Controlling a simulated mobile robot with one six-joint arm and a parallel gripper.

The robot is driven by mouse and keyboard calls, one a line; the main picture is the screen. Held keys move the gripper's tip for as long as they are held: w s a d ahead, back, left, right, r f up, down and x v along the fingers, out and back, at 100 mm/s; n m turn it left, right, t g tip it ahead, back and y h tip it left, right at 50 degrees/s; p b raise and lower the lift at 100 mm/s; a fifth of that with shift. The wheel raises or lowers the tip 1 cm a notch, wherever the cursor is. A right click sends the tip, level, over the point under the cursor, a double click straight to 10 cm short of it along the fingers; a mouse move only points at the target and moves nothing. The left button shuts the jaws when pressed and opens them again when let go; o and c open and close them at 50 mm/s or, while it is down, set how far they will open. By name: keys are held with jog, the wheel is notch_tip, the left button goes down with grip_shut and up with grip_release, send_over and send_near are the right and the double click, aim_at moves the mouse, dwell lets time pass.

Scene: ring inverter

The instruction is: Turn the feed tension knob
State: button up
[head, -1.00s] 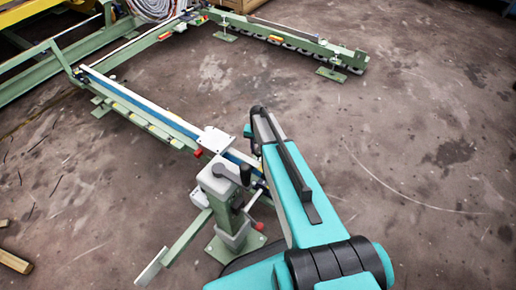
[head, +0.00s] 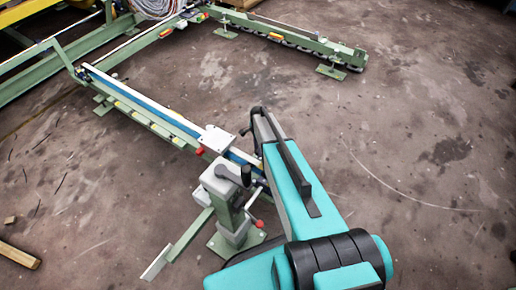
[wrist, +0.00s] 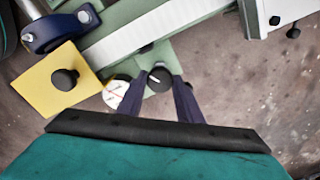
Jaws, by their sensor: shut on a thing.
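The feed tension knob (wrist: 160,77) is a round black knob with a white pointer mark, on a green plate in the wrist view. My gripper (wrist: 159,85) has its two dark fingers on either side of it, shut on it. A white dial gauge (wrist: 117,94) with a red needle sits just left of the knob, partly behind the left finger. In the head view my own arm hides the knob and the fingers.
A yellow plate (wrist: 42,85) with another black knob (wrist: 64,79) lies left of the gauge, beside a blue clamp (wrist: 55,30). In the head view, a post with a crank (head: 225,190) stands close left of my arm. Open floor (head: 430,140) lies right.

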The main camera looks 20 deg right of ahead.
jog(key=shift+s+d+f+m, duration=0.1)
jog(key=shift+s+m, duration=0.1)
jog(key=shift+m, duration=0.5)
jog(key=shift+s+d+m, duration=0.1)
jog(key=shift+s+m, duration=0.05)
jog(key=shift+m, duration=0.55)
jog(key=o, duration=1)
jog(key=shift+o, duration=0.2)
jog(key=shift+w+a, duration=0.1)
jog(key=shift+w, duration=0.05)
jog(key=shift+w+r+p, duration=0.1)
jog(key=shift+r+p, duration=0.2)
jog(key=shift+r, duration=0.3)
notch_tip(320, 180, up, 13)
jog(key=p, duration=0.1)
jog(key=shift+f, duration=0.15)
jog(key=shift+s, duration=0.2)
